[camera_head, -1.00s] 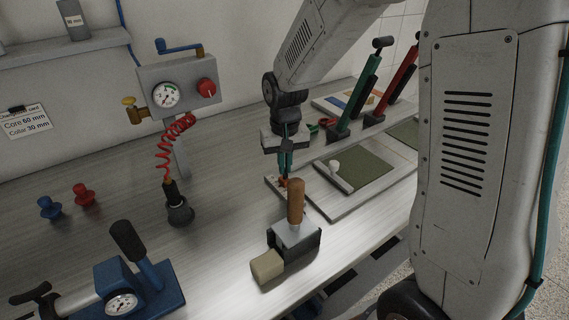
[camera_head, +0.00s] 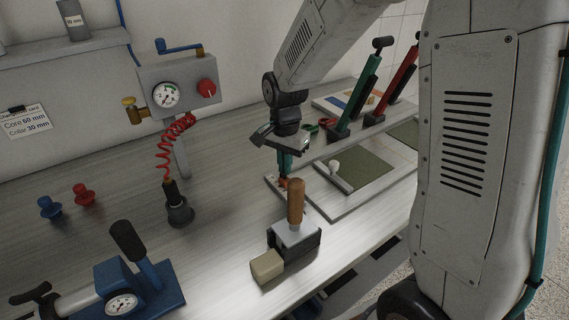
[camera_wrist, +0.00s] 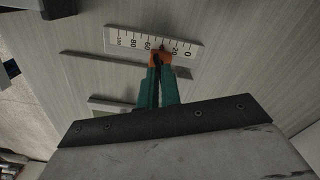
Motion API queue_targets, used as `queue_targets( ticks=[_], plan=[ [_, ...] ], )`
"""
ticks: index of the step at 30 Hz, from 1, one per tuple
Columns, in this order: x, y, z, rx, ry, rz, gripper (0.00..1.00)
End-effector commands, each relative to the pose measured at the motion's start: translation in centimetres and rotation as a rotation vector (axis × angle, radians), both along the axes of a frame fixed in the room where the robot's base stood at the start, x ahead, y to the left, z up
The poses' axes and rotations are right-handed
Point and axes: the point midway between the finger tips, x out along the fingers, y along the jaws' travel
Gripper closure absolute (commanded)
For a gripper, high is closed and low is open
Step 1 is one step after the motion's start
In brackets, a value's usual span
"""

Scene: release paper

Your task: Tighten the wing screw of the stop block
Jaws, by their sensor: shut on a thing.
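My gripper (camera_head: 285,176) points down at the bench and its teal fingers are shut on the small orange wing screw (camera_head: 284,183) of the stop block. In the wrist view the fingers (camera_wrist: 158,68) close around the orange wing screw (camera_wrist: 160,56) beside a white scale (camera_wrist: 150,41) with numbers from 0 upward. The screw sits between the 20 and 60 marks. The stop block's body is mostly hidden by the fingers.
A wooden-handled tool on a dark block (camera_head: 295,238) stands close in front of my gripper, with a beige block (camera_head: 267,266) beside it. A green pad (camera_head: 362,170) lies to the right. A gauge box (camera_head: 178,88) stands behind left. Bare bench lies between the gauge and my gripper.

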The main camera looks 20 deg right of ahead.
Motion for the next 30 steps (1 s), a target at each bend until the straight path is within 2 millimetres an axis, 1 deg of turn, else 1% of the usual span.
queue_targets(
  ticks=[9,21,23,24,30],
  plan=[
    [0.10,-0.02,0.10,0.000,-0.004,-0.075,1.00],
    [0.10,-0.02,0.10,-0.001,-0.003,-0.080,1.00],
    [0.10,-0.02,0.11,-0.001,-0.003,-0.080,0.84],
    [0.09,-0.02,0.10,-0.001,-0.003,-0.080,0.73],
    [0.04,0.01,0.05,0.000,-0.001,-0.079,0.73]
  ],
)
